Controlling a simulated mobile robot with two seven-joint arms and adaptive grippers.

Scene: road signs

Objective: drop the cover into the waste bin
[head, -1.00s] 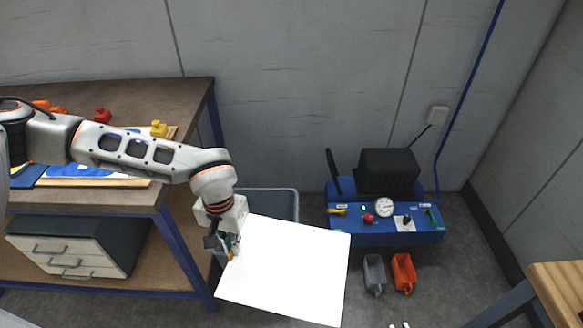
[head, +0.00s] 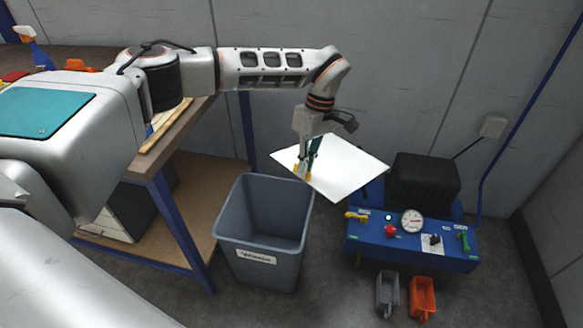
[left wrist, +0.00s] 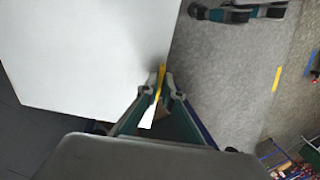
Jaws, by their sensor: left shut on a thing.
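The cover is a thin white square sheet (head: 345,168), tilted in the air in the head view. It also fills the upper left of the left wrist view (left wrist: 90,55). My left gripper (head: 305,172) is shut on the near left edge of the cover; its fingers also show in the left wrist view (left wrist: 160,88). The waste bin (head: 262,258) is a grey open-topped bin with a white label on its front. It stands on the floor below and to the left of the cover. The cover is beyond the bin's right rim in the picture. My right gripper is not in view.
A workbench (head: 184,124) with blue legs stands left of the bin. A blue machine (head: 405,240) with a gauge and knobs stands right of it. A grey scoop (head: 387,294) and an orange scoop (head: 422,298) lie on the floor in front of the machine.

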